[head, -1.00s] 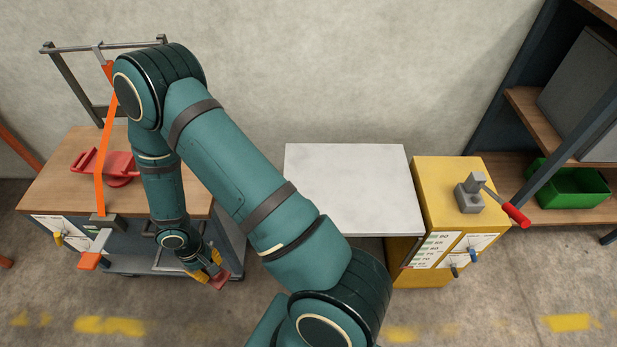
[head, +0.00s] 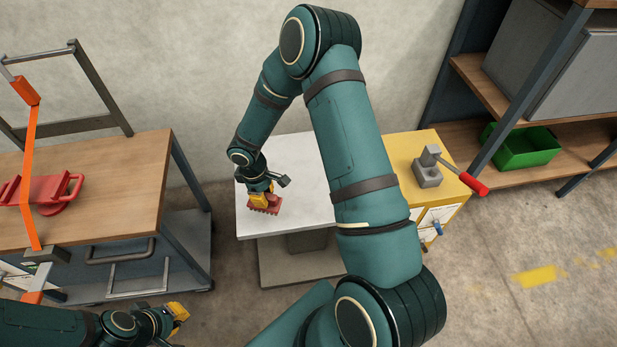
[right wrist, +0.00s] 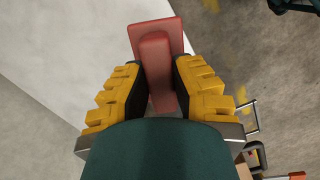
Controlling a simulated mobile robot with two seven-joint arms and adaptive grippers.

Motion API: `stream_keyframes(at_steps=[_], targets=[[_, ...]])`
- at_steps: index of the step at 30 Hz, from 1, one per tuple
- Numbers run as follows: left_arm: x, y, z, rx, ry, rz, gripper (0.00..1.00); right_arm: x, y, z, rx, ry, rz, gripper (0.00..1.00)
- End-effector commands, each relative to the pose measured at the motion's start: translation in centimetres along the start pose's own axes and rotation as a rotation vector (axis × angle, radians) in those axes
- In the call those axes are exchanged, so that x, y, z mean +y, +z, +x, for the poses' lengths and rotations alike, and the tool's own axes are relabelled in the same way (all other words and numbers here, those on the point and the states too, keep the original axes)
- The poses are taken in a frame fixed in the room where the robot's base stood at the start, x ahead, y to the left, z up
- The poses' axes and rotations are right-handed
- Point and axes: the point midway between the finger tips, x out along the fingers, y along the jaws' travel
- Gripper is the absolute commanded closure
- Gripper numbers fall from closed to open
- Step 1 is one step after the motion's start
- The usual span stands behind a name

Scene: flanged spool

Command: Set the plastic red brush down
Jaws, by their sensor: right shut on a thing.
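The red plastic brush (head: 264,208) is in my right gripper (head: 262,197), over the left front part of the white tabletop (head: 300,155). In the right wrist view the brush (right wrist: 157,55) stands between the two yellow-padded fingers of the right gripper (right wrist: 160,85), which are shut on its handle. Its wide base points away from the gripper. I cannot tell whether the base touches the tabletop. My left gripper (head: 178,318) is low at the left, in front of the wooden cart, away from the brush. Its finger opening is not clear.
A yellow cabinet (head: 430,150) with a red-handled lever tool (head: 430,170) adjoins the white table's right side. A wooden-topped cart (head: 120,175) with a red handled part (head: 45,190) and orange strap (head: 32,175) stands left. Much of the white tabletop is bare.

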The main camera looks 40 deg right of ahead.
Motion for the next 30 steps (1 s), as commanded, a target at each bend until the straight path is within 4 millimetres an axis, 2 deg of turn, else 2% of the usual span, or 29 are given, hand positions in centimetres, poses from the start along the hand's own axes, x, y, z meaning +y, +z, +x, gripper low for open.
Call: stream_keyframes(at_steps=[1,3,6,10,14,21,30], targets=[[-0.3,0.2,0.8,-0.003,0.000,0.001,1.00,1.8,0.0,0.2,0.001,0.013,-0.063,1.00],[-0.5,0.4,1.3,-0.007,0.000,0.002,1.00,3.6,0.1,-0.1,-0.005,0.027,-0.159,1.00],[-0.7,0.6,1.8,-0.011,0.001,0.003,1.00,5.7,0.5,-0.5,-0.016,0.042,-0.269,1.00],[-0.8,0.7,2.1,-0.015,0.001,0.005,1.00,7.5,0.9,-0.9,-0.028,0.052,-0.360,1.00],[-0.9,0.8,2.4,-0.015,0.001,0.005,1.00,8.0,1.0,-0.4,-0.034,0.053,-0.399,1.00],[-1.2,0.7,3.2,-0.011,0.001,0.006,1.00,8.0,0.6,3.8,-0.036,0.053,-0.404,1.00],[-1.4,0.6,3.7,-0.008,0.001,0.007,1.00,8.1,0.3,6.2,-0.035,0.053,-0.402,1.00]])
